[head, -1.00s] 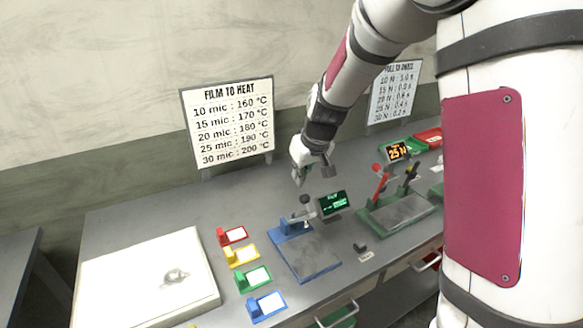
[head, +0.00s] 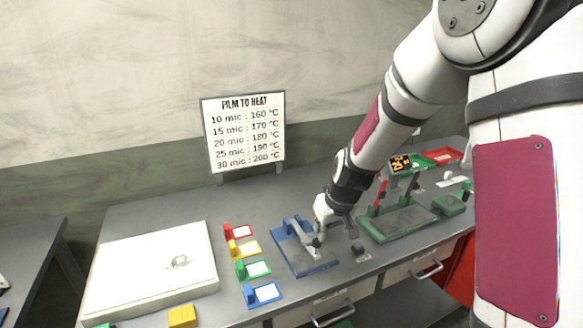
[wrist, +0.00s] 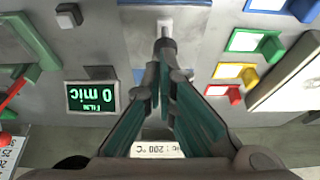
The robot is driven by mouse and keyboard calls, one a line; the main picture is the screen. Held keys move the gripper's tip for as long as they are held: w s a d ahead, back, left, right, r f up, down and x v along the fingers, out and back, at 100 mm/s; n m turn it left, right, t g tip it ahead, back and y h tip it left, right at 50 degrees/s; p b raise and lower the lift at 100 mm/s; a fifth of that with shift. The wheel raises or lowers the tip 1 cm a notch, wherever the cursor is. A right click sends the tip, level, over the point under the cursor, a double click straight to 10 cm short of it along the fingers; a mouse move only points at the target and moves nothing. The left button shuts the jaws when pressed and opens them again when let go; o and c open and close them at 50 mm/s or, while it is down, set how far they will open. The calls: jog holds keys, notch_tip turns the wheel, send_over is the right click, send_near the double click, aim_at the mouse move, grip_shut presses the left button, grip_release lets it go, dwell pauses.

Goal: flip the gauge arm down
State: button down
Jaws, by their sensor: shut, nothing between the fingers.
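The thickness gauge has a blue base plate (head: 318,267) with a blue post (head: 284,227) at its back left. Its grey gauge arm (wrist: 165,46), with a dark end and a pale tip, lies low over the plate in the wrist view, straight ahead of my fingers. My gripper (head: 314,241) is shut and empty, pointing down over the plate; its fingertips (wrist: 164,76) are close to the arm's dark end. I cannot tell whether they touch it. My gripper hides part of the arm in the head view.
Red, yellow, green and blue card holders (head: 262,293) stand left of the gauge, beside a white slab (head: 150,280). A green sealer (head: 400,222) with a red lever stands to the right. A small dark block (head: 359,252) lies between. A sign (head: 245,130) stands behind.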

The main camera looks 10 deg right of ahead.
jog(key=shift+s+d+f, duration=0.1)
jog(key=shift+s+f, duration=0.2)
jog(key=shift+f, duration=0.3)
jog(key=shift+s+f, duration=0.25)
jog(key=shift+f, duration=0.3)
jog(key=s+d+r+p, duration=0.2)
jog(key=s+r, duration=0.4)
jog(key=s, duration=0.3)
jog(key=shift+s+r, duration=0.25)
jog(key=shift+s, duration=0.05)
jog(key=shift+a, duration=0.1)
